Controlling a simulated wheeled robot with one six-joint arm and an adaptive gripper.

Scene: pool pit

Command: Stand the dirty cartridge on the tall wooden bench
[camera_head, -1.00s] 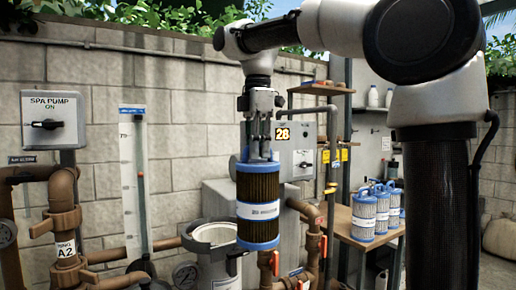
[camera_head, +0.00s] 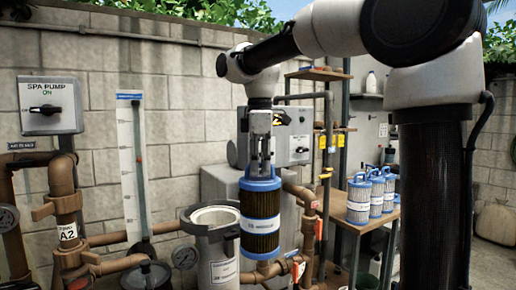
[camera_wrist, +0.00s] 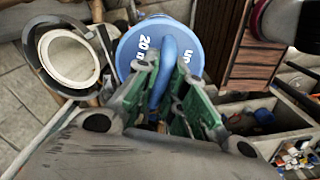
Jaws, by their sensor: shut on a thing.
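The dirty cartridge (camera_head: 260,222) has dark brown pleats, blue end caps and a white label band. It hangs upright from my gripper (camera_head: 260,172), which is shut on its blue top handle. The cartridge is in the air, right of the open filter housing (camera_head: 216,222). A wooden bench (camera_head: 340,212) stands to the right with several cleaner blue-capped cartridges (camera_head: 358,200) on it. I cannot tell whether this is the tall bench.
The open housing also shows in the wrist view (camera_wrist: 70,55). Brown pipes and valves (camera_head: 68,215) stand at left, with more pipes behind the cartridge. A wooden shelf (camera_head: 320,74) is above the bench. A bin of small items (camera_wrist: 285,140) lies at the wrist view's lower right.

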